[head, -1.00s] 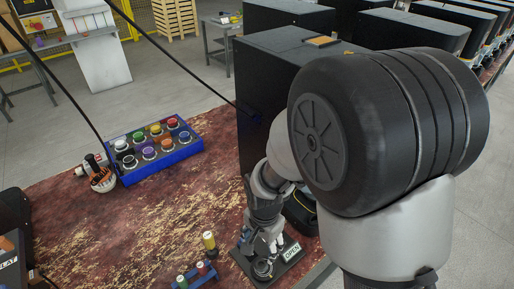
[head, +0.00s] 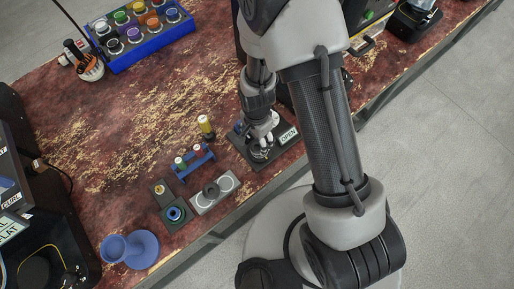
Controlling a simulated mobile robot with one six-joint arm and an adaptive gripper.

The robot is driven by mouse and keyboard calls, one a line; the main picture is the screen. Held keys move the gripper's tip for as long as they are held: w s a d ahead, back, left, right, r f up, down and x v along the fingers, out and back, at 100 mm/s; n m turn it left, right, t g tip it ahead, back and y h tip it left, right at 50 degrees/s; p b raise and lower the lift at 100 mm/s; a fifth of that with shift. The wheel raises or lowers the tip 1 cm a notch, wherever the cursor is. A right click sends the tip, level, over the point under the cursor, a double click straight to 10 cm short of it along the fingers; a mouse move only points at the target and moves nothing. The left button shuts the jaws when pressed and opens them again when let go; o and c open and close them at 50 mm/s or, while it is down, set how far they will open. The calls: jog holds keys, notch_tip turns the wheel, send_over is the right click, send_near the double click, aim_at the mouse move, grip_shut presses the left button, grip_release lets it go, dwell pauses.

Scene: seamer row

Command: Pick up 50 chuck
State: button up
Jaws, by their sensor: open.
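My gripper (head: 263,132) is open and points down over a dark plate (head: 285,150) with an "OPEN" sign (head: 289,135). A round metallic part (head: 260,151) sits on that plate, just under the fingertips. I cannot tell whether the fingers touch it. No "50" marking is legible, so I cannot tell which part is the 50 chuck. A dark ring (head: 211,189) lies on a light grey plate with white circles (head: 228,182). A blue-and-dark round part (head: 175,213) sits on a dark plate to its left.
A small blue rack (head: 197,166) holds red- and green-marked pieces, with a yellow cylinder (head: 206,126) behind it. A blue tray (head: 160,43) of coloured-top jars stands at the back. The bench's middle (head: 110,130) is clear.

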aim_at(257, 148)
notch_tip(257, 148, down, 5)
jog(key=shift+d+f+b, duration=0.1)
jog(key=shift+f+b, duration=0.1)
jog(key=shift+b, duration=0.85)
jog(key=shift+r, duration=0.1)
jog(key=shift+c, duration=0.4)
jog(key=c, duration=1.2)
